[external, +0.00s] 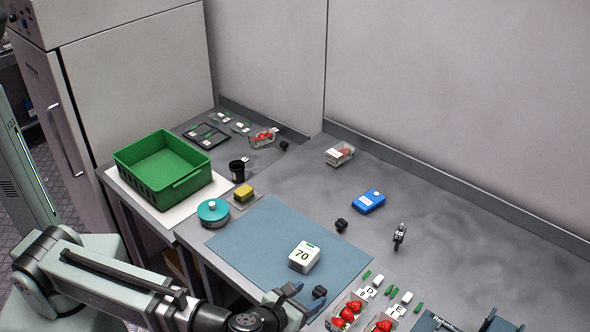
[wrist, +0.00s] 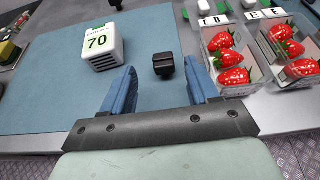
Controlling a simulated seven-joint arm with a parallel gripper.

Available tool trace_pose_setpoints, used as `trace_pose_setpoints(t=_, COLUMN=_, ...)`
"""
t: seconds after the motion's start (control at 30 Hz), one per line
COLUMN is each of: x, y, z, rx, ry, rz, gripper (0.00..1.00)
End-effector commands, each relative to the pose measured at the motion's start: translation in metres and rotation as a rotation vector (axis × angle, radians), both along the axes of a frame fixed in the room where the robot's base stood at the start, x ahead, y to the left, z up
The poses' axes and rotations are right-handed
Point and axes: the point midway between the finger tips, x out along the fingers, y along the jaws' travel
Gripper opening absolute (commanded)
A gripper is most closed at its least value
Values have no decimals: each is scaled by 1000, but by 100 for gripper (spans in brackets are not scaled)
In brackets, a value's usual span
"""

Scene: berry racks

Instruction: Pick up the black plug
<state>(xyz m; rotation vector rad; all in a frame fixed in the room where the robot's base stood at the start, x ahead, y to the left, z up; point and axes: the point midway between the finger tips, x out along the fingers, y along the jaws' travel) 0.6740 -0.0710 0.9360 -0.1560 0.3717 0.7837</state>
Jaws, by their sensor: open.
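The black plug (wrist: 163,64) is a small dark block on the blue mat (wrist: 60,65), near the mat's right edge in the wrist view. In the external view the dark block by my fingers (external: 320,291) appears to be this plug. My gripper (wrist: 160,70) is open, with one blue finger toward each side of the plug in the picture. The plug shows between the fingertips, and nothing is held. I cannot tell how high the fingertips are above the mat. In the external view my gripper (external: 303,298) is at the bottom middle, partly hidden by my arm.
A white box marked 70 (wrist: 98,46) stands left of the plug. Clear strawberry punnets (wrist: 232,60) lie close to the right. Another dark item (external: 341,225) lies beyond the mat. A green crate (external: 162,166) stands at the left. The mat's left part is clear.

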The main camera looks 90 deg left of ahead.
Motion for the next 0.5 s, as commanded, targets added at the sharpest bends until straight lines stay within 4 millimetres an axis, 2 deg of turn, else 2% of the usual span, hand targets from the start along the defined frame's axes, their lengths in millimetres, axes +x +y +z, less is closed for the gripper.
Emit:
trace_pose_setpoints(t=0.17, x=6, y=4, z=-3, rx=0, ry=0, rz=0, gripper=60)
trace_pose_setpoints(t=0.5, x=34, y=28, z=-18, rx=0, ry=0, rz=1, gripper=60)
